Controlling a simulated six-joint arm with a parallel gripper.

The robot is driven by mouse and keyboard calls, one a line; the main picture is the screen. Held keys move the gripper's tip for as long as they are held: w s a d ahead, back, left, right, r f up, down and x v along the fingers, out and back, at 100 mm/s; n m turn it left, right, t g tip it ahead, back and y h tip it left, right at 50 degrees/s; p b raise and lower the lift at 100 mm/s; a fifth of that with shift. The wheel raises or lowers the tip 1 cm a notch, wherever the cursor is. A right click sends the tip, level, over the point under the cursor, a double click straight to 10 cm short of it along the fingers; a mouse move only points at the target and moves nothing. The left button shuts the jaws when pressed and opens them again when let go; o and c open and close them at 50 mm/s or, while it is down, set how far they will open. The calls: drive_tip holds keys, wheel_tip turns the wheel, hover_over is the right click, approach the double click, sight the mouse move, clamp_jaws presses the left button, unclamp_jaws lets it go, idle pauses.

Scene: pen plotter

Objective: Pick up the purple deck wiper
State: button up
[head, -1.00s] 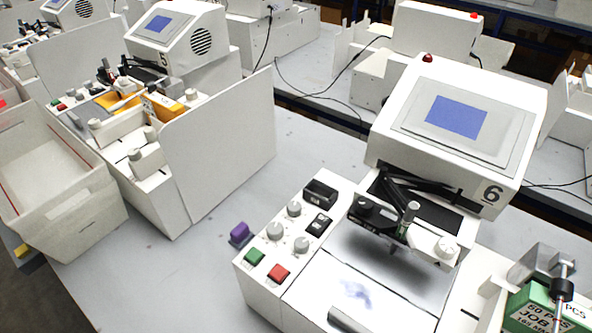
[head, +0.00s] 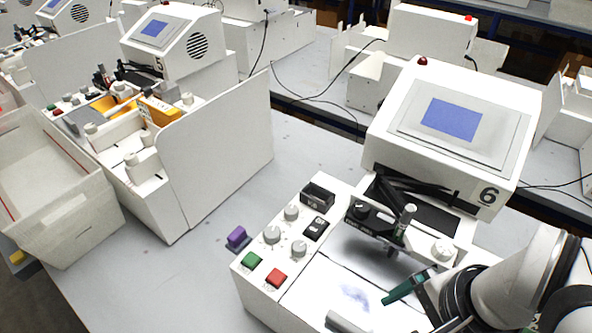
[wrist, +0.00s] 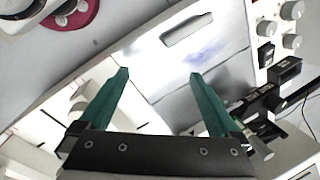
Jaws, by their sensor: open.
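The purple deck wiper (head: 236,236) is a small purple block with a dark blue-grey base. It sits on the grey table just left of plotter 6's control panel in the head view. My gripper (head: 405,290) has green fingers and is over the right front part of plotter 6's deck, well to the right of the wiper. In the wrist view my gripper (wrist: 158,82) shows its two green fingers wide apart with nothing between them. The wiper does not show in the wrist view.
Plotter 6 (head: 455,110) has knobs, a green button (head: 251,261) and a red button (head: 276,277) beside the wiper. A blue-violet smudge (head: 355,296) marks its white deck. A tall white panel (head: 225,150) stands behind left. The table (head: 150,285) left of the wiper is clear.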

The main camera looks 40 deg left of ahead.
drive_tip(key=shift+m+y, duration=0.6)
drive_tip(key=w+a, duration=0.1)
drive_tip(key=a, duration=0.3)
drive_tip(key=w+a+r, duration=0.1)
drive_tip(key=w+a, duration=0.1)
drive_tip(key=a, duration=0.1)
drive_tip(key=w+a, duration=0.2)
drive_tip(key=a, duration=0.2)
drive_tip(key=shift+w+a+r, duration=0.25)
drive_tip(key=shift+a+r, duration=0.05)
drive_tip(key=shift+a, duration=0.05)
drive_tip(key=shift+m+y, duration=0.4)
drive_tip(key=shift+m, duration=0.4)
drive_tip(key=a, duration=0.7)
drive_tip(key=w+a, duration=0.1)
drive_tip(key=a, duration=0.2)
drive_tip(key=shift+a, duration=0.4)
drive_tip(key=a+f+m, duration=0.3)
drive_tip(key=a, duration=0.5)
drive_tip(key=m, duration=0.5)
approach(237, 233)
drive_tip(key=x, duration=1)
drive_tip(key=shift+a+f, duration=0.15)
drive_tip(key=shift+f, duration=0.05)
drive_tip(key=c, duration=1.5)
drive_tip(key=shift+o, duration=0.2)
wheel_tip(237, 233, up, 10)
drive_tip(key=shift+r, duration=0.1)
